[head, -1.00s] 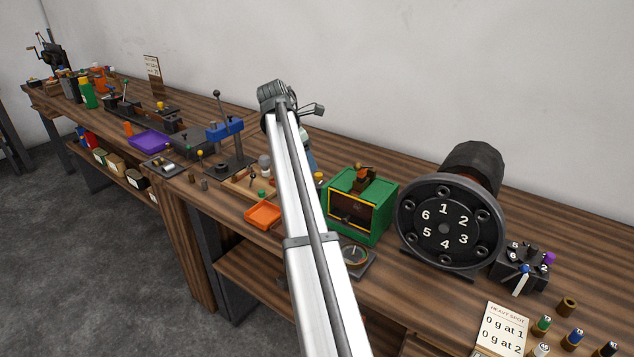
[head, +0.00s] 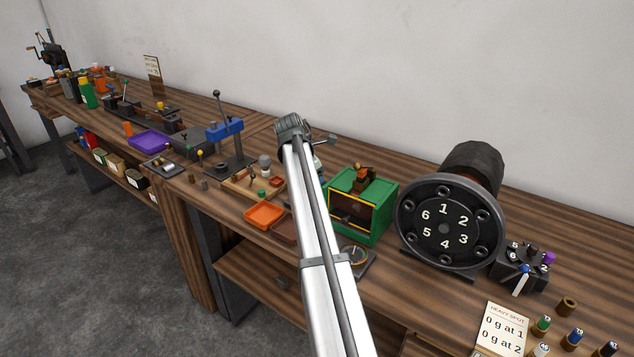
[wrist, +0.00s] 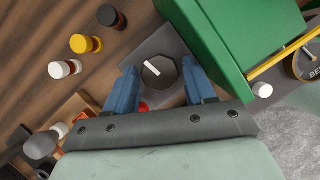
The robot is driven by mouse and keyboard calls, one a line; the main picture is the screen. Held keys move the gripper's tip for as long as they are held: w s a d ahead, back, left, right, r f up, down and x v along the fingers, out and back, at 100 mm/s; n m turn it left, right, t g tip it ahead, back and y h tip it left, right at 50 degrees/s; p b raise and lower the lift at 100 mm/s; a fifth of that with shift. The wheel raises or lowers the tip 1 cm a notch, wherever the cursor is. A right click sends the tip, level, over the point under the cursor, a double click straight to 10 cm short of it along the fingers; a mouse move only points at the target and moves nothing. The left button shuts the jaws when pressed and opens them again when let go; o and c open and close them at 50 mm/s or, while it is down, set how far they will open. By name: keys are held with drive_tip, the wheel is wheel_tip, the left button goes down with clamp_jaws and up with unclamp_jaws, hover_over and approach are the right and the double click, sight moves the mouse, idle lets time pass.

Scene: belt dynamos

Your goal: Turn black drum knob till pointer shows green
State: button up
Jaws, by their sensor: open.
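A black many-sided knob (wrist: 160,74) with a white pointer line sits on a grey plate (wrist: 155,47) in the wrist view. The line points toward the upper left. A red mark (wrist: 144,107) shows below the knob, partly hidden by my gripper; I see no green mark around the knob. My gripper (wrist: 161,80) is open, with one blue finger on each side of the knob. I cannot tell whether the fingers touch it. In the head view my arm hides the knob.
A green box (wrist: 228,38) stands close to the right finger; it also shows in the head view (head: 380,213). White, yellow (wrist: 86,43) and black (wrist: 111,17) small cylinders stand to the left. A large numbered wheel (head: 444,228) stands farther right. An orange tray (head: 265,214) lies left of my arm.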

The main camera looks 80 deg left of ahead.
drive_tip(key=shift+c, duration=0.4)
drive_tip(key=c, duration=0.7)
drive_tip(key=shift+m, duration=0.3)
drive_tip(key=m, duration=0.2)
drive_tip(key=m+h, duration=0.2)
drive_tip(key=m, duration=0.1)
drive_tip(key=shift+a+m, duration=0.3)
drive_tip(key=m+h, duration=0.1)
drive_tip(key=m, duration=0.1)
drive_tip(key=m+g+h, duration=0.1)
drive_tip(key=m, duration=0.2)
drive_tip(key=shift+m, duration=0.3)
drive_tip(key=o, duration=0.8)
